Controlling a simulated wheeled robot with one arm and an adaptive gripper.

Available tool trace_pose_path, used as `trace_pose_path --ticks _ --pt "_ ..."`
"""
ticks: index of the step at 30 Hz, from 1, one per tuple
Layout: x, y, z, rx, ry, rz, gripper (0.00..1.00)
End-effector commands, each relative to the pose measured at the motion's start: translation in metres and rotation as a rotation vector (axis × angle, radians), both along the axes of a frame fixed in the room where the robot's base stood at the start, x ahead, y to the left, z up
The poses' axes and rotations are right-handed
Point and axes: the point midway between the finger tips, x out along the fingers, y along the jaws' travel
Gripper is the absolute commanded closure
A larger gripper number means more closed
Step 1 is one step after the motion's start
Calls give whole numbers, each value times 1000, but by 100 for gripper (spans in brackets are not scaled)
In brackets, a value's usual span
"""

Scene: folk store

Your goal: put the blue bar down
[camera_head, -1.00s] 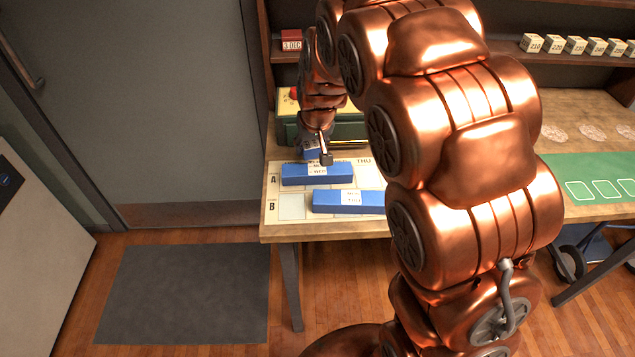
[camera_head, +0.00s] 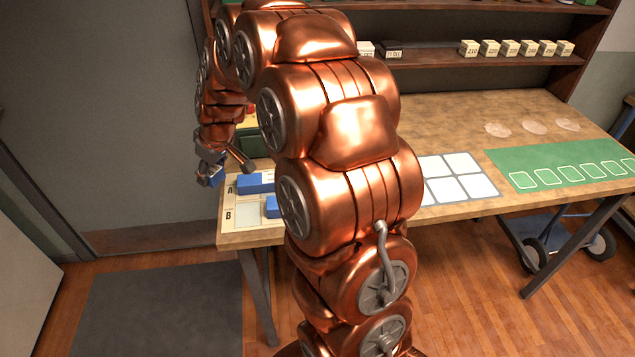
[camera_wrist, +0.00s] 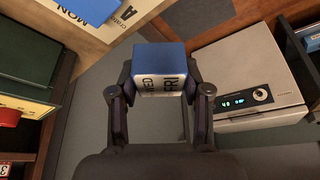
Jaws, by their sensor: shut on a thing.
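My gripper (camera_head: 211,166) is shut on a blue bar (camera_wrist: 160,62) with a white label reading WED and FRI in the wrist view. The held bar also shows small under my gripper in the head view (camera_head: 215,179). It hangs in the air by the table's left end, with grey below it in the wrist view. Another blue bar (camera_head: 256,183) lies in row A of the white chart (camera_head: 246,216) on the table. A further blue bar (camera_head: 271,207) lies in row B, partly hidden by my arm.
The wooden table (camera_head: 460,125) carries a green mat (camera_head: 560,160) and white squares (camera_head: 460,178). A white device with a lit display (camera_wrist: 245,75) stands at right in the wrist view. A grey floor mat (camera_head: 160,310) lies before the door. My arm hides much of the chart.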

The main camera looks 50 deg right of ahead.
Motion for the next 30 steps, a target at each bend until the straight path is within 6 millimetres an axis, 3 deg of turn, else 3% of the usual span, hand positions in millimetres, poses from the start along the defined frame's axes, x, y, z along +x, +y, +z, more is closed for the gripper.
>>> trace_pose_path --ticks 1,8,12,18,24,30 --pt "-3 -19 2 3 -4 30 89" --pt "-34 -99 13 1 -7 247 89" --pt "-64 -149 20 0 -7 384 89" --pt "-110 -204 29 -2 -4 546 89" --pt "-136 -226 32 0 -3 626 89" --pt "-139 -229 20 1 -2 639 89"
